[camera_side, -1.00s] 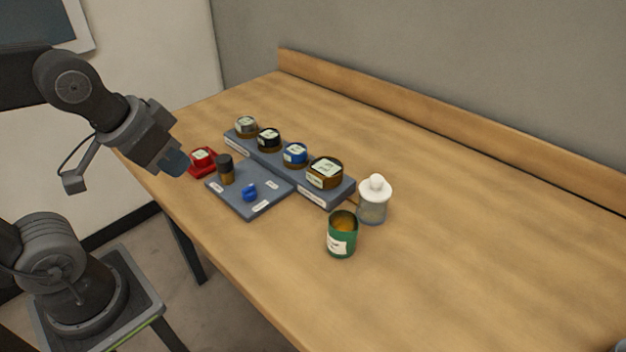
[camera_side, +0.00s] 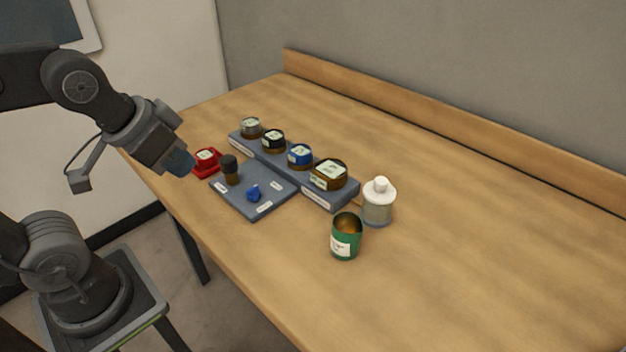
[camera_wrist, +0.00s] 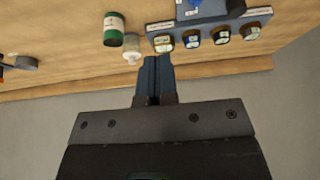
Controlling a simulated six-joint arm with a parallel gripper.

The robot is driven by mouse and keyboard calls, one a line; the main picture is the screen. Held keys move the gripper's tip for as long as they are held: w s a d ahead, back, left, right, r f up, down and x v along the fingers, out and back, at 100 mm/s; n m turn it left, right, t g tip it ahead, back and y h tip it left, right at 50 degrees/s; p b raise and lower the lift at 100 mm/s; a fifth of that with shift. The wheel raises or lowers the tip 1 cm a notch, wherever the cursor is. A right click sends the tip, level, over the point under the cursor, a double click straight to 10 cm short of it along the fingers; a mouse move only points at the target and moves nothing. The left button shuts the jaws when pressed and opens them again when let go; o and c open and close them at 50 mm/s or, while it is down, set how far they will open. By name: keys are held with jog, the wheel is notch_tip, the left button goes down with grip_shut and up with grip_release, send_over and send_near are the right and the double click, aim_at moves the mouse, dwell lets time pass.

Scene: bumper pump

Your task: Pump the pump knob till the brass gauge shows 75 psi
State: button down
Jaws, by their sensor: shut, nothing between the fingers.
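The brass gauge (camera_side: 328,175) is the largest of a row of gauges on the blue-grey rail; its reading is too small to make out. It also shows in the wrist view (camera_wrist: 163,43). The dark upright pump knob (camera_side: 229,168) stands on the blue-grey plate (camera_side: 262,211), with a brown lower part. A small blue knob (camera_side: 254,193) sits beside it on the plate. My gripper (camera_side: 186,166) hangs left of the plate, near the red item, apart from the pump knob. In the wrist view my gripper (camera_wrist: 154,62) is shut and empty.
Silver (camera_side: 251,127), black (camera_side: 273,140) and blue (camera_side: 300,156) gauges share the rail. A red item (camera_side: 206,160) sits left of the plate. A green can (camera_side: 346,243) and a white-topped bottle (camera_side: 378,205) stand right. The table's right side is largely clear.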

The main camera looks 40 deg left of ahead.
jog(key=n+h, duration=0.7)
jog(key=n, duration=0.9)
send_over(226, 160)
notch_tip(226, 160, down, 4)
jog(key=shift+f, duration=0.2)
jog(key=shift+f, duration=4.4)
jog(key=shift+f, duration=0.15)
jog(key=shift+f, duration=0.25)
